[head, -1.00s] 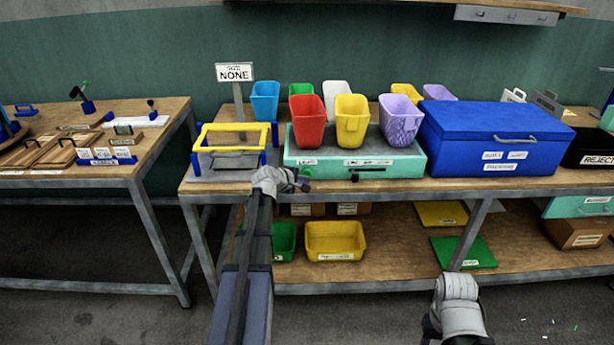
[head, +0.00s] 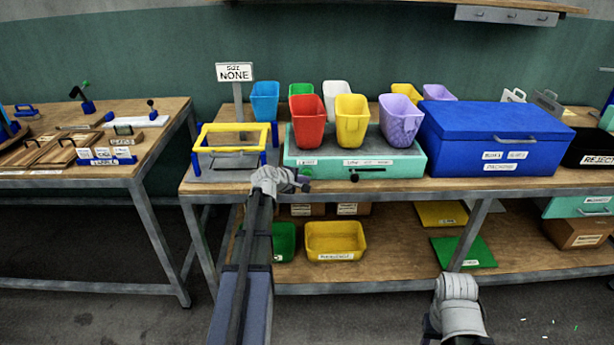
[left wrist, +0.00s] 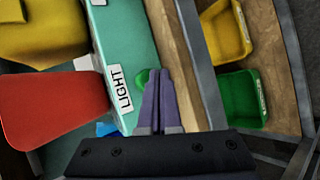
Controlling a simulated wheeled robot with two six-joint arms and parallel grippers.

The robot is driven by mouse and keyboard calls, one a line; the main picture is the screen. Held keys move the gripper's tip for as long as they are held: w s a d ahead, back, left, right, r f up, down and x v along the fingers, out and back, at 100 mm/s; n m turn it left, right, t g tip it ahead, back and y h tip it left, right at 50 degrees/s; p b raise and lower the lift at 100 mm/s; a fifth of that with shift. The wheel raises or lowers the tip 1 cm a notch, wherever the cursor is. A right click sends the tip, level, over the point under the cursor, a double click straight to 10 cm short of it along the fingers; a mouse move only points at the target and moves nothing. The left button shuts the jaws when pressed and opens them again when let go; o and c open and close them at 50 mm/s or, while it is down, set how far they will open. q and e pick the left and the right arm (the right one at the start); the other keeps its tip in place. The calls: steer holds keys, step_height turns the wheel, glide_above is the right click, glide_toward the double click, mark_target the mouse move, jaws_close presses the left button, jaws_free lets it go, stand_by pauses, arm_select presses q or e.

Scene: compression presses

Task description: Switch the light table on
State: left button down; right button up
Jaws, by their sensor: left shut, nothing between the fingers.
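The light table (head: 292,160) is a teal box with a grey top, standing on the workbench and carrying several coloured bins. Its front has a label reading LIGHT (left wrist: 119,88), with a green round button (left wrist: 141,79) beside it in the left wrist view. A black knob (head: 354,177) sits farther right on the front. My left gripper (head: 305,186) is shut and empty just in front of the light table's lower left front. In the left wrist view its fingertips (left wrist: 158,73) partly cover the button; I cannot tell whether they touch it. My right arm shows at the lower right, its fingers out of sight.
A yellow-and-blue frame (head: 235,136) with a NONE sign (head: 234,72) stands left of the light table. A blue lidded box (head: 490,135) stands close on its right. Yellow (head: 335,238) and green bins (head: 284,242) sit on the lower shelf.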

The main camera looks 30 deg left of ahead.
arm_select(q)
steer(key=shift+w+a, duration=0.1)
stand_by(0.3)
steer(key=shift+w+a, duration=0.15)
steer(key=shift+w, duration=0.15)
steer(key=shift+w+a, duration=0.15)
steer(key=shift+w, duration=0.05)
stand_by(0.5)
steer(key=shift+s, duration=0.1)
steer(key=shift+s+d, duration=0.35)
steer(key=shift+s, duration=0.15)
steer(key=s+d, duration=0.3)
steer(key=s, duration=0.2)
stand_by(0.7)
